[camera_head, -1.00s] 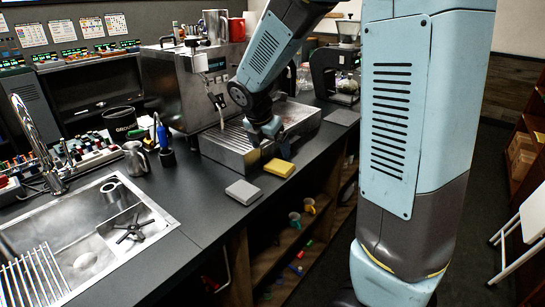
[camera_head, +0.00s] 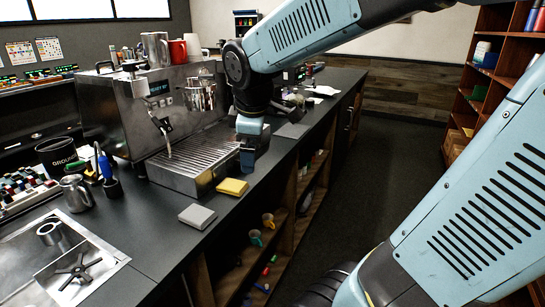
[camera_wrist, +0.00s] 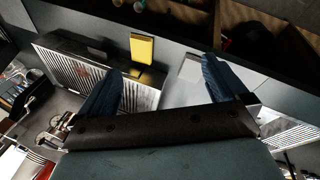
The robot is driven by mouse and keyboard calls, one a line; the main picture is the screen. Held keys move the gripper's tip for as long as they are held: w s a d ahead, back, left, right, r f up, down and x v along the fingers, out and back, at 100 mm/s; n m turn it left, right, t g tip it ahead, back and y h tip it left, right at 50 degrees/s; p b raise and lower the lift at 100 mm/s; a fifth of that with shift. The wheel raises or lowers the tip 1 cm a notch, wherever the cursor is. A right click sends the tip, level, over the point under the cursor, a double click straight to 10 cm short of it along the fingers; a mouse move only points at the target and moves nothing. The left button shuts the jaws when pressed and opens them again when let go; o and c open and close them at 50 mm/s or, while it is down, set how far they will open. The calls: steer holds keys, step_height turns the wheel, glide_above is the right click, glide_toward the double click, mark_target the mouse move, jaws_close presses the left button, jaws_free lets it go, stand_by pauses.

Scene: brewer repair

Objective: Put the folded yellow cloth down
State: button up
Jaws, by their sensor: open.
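The folded yellow cloth (camera_head: 232,187) lies flat on the dark counter, in front of the espresso machine's drip tray. It also shows in the wrist view (camera_wrist: 142,48), beyond my fingers and apart from them. A folded grey cloth (camera_head: 197,216) lies on the counter to the left of the yellow one. My gripper (camera_head: 247,160) is above the counter, at the right end of the drip tray, behind the yellow cloth. In the wrist view my gripper (camera_wrist: 158,85) is open, its two blue fingers wide apart with nothing held between them.
The espresso machine (camera_head: 150,105) with its ribbed drip tray (camera_head: 190,155) stands behind the cloths. A steel jug (camera_head: 77,193) and the sink (camera_head: 85,270) are to the left. Shelves with cups (camera_head: 268,220) are under the counter edge. Some counter around the cloths is clear.

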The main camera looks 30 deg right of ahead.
steer(key=s+r+m+t+y, duration=0.1)
steer(key=s+r+m, duration=0.1)
steer(key=s+m, duration=0.8)
steer(key=shift+s+m+t, duration=0.35)
steer(key=shift+m+t, duration=0.05)
steer(key=shift+m, duration=0.5)
steer(key=shift+w+d+r, duration=0.1)
steer(key=shift+w, duration=0.1)
steer(key=m+g+h, duration=0.3)
steer(key=m, duration=0.7)
glide_above(230, 187)
steer(key=s+a, duration=0.4)
step_height(230, 187, down, 10)
steer(key=r, duration=0.1)
steer(key=x, duration=1.4)
steer(key=shift+w+a, duration=0.1)
steer(key=shift+w, duration=0.2)
